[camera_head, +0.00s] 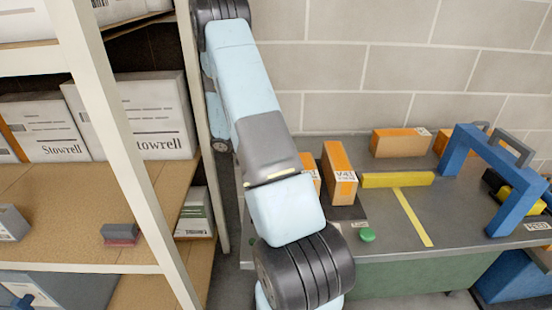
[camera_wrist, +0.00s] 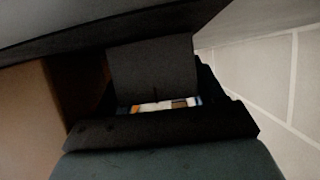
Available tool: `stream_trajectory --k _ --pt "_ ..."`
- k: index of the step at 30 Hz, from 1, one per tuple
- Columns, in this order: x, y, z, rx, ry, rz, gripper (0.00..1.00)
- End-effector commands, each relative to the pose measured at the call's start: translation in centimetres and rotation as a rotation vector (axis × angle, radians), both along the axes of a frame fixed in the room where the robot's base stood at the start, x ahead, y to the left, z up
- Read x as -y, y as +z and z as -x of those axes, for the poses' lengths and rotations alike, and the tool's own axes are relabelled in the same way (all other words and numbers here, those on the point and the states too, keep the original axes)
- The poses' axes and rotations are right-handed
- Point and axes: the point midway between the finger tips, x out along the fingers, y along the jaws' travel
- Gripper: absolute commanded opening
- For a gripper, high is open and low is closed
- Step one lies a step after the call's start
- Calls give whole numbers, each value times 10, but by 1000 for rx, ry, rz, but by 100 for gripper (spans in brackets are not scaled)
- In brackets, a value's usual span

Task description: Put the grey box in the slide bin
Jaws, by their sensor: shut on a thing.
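In the wrist view my gripper (camera_wrist: 155,122) is shut on a dark block (camera_wrist: 150,65), which looks like the grey box; the light is dim and its edges are hard to make out. In the head view my arm hides the gripper and what it holds. I cannot tell for sure which thing is the slide bin. A blue bin-like body (camera_head: 508,276) shows under the right end of the bench, and a grey-blue piece with a white label (camera_head: 75,290) shows at the lower left.
A wooden rack (camera_head: 85,195) at left holds white Stowrell cartons (camera_head: 140,118) and a small dark grey box (camera_head: 119,230) on a red one. The bench (camera_head: 385,205) carries orange boxes (camera_head: 340,172), a yellow bar (camera_head: 398,180) and a blue arch (camera_head: 490,165). A block wall stands behind.

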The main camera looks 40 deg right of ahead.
Motion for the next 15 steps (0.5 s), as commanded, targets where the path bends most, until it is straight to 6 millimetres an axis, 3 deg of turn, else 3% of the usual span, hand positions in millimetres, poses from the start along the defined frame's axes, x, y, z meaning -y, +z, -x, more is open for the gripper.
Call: stream_trajectory --k 6,7,10,15 --pt "0 -1 0 0 0 0 36" --pt "0 -1 0 0 0 0 69" --pt "0 -1 0 0 0 0 78" --pt "0 -1 0 0 0 0 78"
